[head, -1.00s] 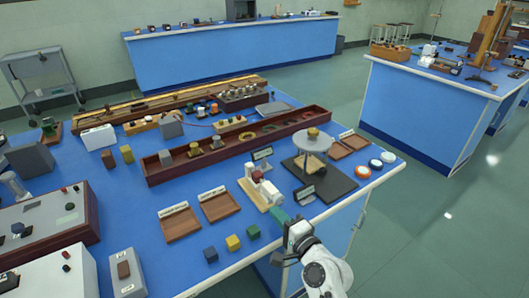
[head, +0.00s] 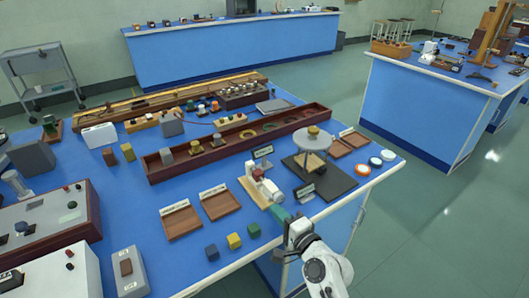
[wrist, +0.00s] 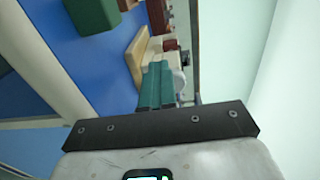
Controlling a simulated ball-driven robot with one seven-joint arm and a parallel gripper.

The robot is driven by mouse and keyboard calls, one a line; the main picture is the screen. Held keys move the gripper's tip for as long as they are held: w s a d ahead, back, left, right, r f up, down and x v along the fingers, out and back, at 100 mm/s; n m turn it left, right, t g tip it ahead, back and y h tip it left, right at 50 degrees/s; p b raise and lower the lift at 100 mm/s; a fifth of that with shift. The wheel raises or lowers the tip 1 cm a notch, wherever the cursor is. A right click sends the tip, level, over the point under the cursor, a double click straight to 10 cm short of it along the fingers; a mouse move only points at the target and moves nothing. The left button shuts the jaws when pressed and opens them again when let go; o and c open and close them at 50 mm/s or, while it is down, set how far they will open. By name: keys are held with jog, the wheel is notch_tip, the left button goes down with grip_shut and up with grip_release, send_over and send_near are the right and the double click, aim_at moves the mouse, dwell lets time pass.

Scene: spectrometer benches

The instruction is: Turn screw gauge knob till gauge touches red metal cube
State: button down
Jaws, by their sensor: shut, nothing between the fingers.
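The screw gauge (head: 270,191) lies on a pale wooden base near the front edge of the blue bench in the head view. The red metal cube (head: 257,173) sits at the gauge's far end; whether the gauge touches it is too small to tell. My gripper (head: 281,214), with green fingers, is shut and empty just in front of the gauge's near end. In the wrist view its fingers (wrist: 156,84) point at the pale base (wrist: 137,55) and partly cover the gauge. The knob is not clear, and I cannot tell whether the fingers touch it.
Green (head: 253,230), yellow (head: 234,241) and blue (head: 211,252) cubes stand left of my gripper. A round-topped stand (head: 312,139) on a black board is right of the gauge. Brown trays (head: 182,222) lie to the left. The bench's front edge runs under my arm.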

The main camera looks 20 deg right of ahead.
jog(key=r, duration=0.2)
jog(key=w+a+r, duration=0.1)
jog(key=shift+r+t, duration=0.2)
jog(key=shift+t, duration=0.2)
jog(key=shift+s+f, duration=0.1)
jog(key=v, duration=0.4)
jog(key=shift+s+d+f, duration=0.1)
jog(key=shift+s+f, duration=0.3)
jog(key=shift+s+d, duration=0.3)
jog(key=shift+s, duration=0.25)
